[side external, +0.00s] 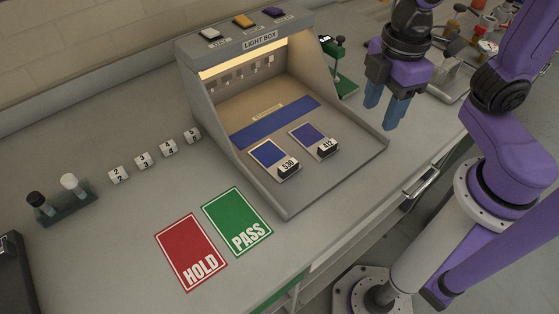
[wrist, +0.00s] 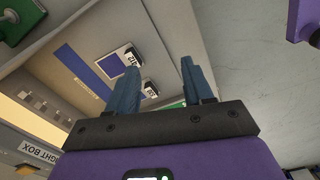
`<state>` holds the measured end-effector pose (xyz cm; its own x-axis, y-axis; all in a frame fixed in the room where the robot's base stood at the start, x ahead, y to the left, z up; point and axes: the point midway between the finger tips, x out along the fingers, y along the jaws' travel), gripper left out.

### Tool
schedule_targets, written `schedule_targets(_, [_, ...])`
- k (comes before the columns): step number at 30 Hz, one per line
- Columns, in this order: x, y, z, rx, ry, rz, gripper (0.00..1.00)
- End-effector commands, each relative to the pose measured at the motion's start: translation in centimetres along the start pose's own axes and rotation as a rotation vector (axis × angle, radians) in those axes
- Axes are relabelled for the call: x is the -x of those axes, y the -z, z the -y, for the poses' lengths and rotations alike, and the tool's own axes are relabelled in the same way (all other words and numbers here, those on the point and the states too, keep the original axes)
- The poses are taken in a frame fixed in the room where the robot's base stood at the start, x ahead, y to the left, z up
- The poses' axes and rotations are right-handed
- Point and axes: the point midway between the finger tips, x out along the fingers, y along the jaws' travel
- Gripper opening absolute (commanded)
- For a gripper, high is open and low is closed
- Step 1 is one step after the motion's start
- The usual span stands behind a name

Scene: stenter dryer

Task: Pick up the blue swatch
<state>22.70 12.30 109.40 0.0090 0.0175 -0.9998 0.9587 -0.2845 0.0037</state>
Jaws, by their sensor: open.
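Two small blue swatches on white-edged cards lie on the floor of the light box. The left one (side external: 268,154) has a black clip marked 530 (side external: 288,168); the right one (side external: 308,134) has a clip marked 412 (side external: 327,147). A longer blue strip (side external: 275,123) lies flat behind them. My gripper (side external: 383,108) is open and empty, in the air to the right of the light box, apart from the swatches. In the wrist view, the 412 swatch (wrist: 112,66) and the blue strip (wrist: 82,68) show beyond the open fingers (wrist: 152,67). The 530 swatch is mostly hidden there.
The light box (side external: 232,140) has side walls, a roof and an open front. Red HOLD (side external: 190,250) and green PASS (side external: 236,220) cards lie before it. Several numbered cubes (side external: 143,160) stand at left. A green stand (side external: 342,80) is right of the box.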

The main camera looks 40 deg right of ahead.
Motion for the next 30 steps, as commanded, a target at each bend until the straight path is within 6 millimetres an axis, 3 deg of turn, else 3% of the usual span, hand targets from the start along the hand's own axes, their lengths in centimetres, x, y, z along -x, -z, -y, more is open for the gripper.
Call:
schedule_targets(6, [1.2, 6.2, -2.2, 0.129, 0.002, 0.008, 0.51])
schedule_targets(15, [2.3, 13.3, -4.2, 0.286, 0.005, 0.016, 0.51])
schedule_targets(23, [2.5, 15.4, -4.7, 0.339, 0.008, 0.020, 0.51])
schedule_targets(30, [-1.1, 15.3, -4.6, 0.341, 0.010, 0.024, 0.51])
